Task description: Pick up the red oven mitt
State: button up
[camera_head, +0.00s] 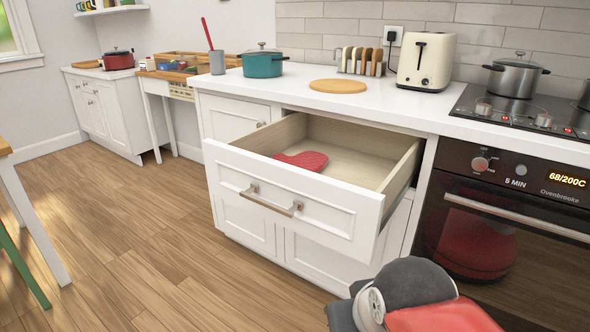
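The red oven mitt (303,160) lies flat inside an open drawer (290,193) of the white kitchen cabinet. Part of the mitt is hidden behind the drawer's front panel. The rest of the drawer floor looks bare. A part of my arm, grey and red, shows at the bottom right, below and to the right of the drawer. My gripper's fingers are not in view.
The drawer juts out under the counter (300,92), its front with a metal handle (271,201). A teal pot (263,64), round board (338,86), toast rack (361,62), toaster (426,61) and steel pot (514,77) stand above. The oven (515,215) is right.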

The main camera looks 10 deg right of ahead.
aim_at(315, 161)
jog(key=i+j+z, duration=0.3)
jog(key=j+z, duration=0.15)
jog(key=i+j+z, duration=0.15)
jog(key=j+z, duration=0.3)
jog(key=j, duration=0.15)
jog(key=i+j+z, duration=0.1)
jog(key=j+z, duration=0.35)
jog(key=j, duration=0.2)
jog(key=j+z, duration=0.45)
jog(key=j, duration=0.2)
